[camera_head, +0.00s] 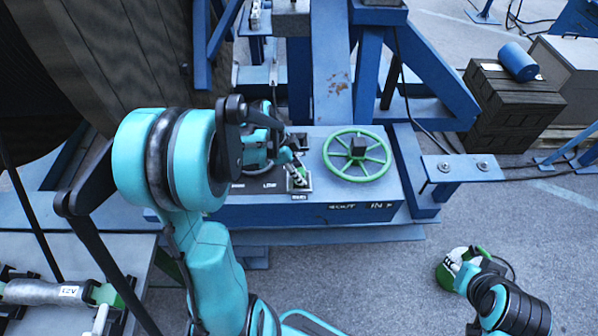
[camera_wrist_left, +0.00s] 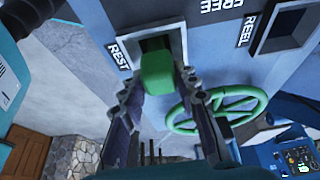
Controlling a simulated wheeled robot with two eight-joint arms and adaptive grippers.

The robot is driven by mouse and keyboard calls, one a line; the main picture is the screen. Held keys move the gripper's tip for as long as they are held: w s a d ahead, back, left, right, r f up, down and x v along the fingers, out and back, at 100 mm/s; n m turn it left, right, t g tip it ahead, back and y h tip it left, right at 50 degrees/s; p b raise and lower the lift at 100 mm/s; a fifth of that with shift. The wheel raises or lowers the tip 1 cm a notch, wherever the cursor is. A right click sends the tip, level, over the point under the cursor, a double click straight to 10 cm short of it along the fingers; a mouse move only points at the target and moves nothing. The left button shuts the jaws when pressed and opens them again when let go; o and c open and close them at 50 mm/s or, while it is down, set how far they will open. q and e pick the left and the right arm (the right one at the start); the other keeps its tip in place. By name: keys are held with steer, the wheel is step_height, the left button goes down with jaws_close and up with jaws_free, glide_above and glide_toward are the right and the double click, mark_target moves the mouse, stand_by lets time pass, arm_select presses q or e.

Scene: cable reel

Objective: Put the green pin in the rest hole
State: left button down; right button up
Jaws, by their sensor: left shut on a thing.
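My left gripper (camera_wrist_left: 158,95) is shut on the green pin (camera_wrist_left: 157,72), which sits between its two toothed fingers. In the left wrist view the pin's far end overlaps the lower part of the dark square rest hole (camera_wrist_left: 152,43), beside the REST label (camera_wrist_left: 119,53). The pin hides part of the hole, so I cannot tell if its tip is inside. In the head view my left gripper (camera_head: 295,168) is over the blue box top, left of the green wheel. My right gripper (camera_head: 458,268) hangs at lower right, clear of the box; its fingers are unclear.
The blue box (camera_head: 265,212) carries a green handwheel (camera_head: 357,154), close to my left gripper's right side. A second square hole, marked REEL (camera_wrist_left: 283,27), lies at upper right in the wrist view. A blue bracket (camera_head: 462,168) juts right. Open floor lies below it.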

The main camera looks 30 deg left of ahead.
arm_select(q)
steer(key=c, duration=1.1)
jaws_free()
steer(key=shift+o, duration=0.2)
steer(key=shift+r, duration=0.15)
steer(key=v, duration=1.2)
steer(key=shift+d, duration=0.1)
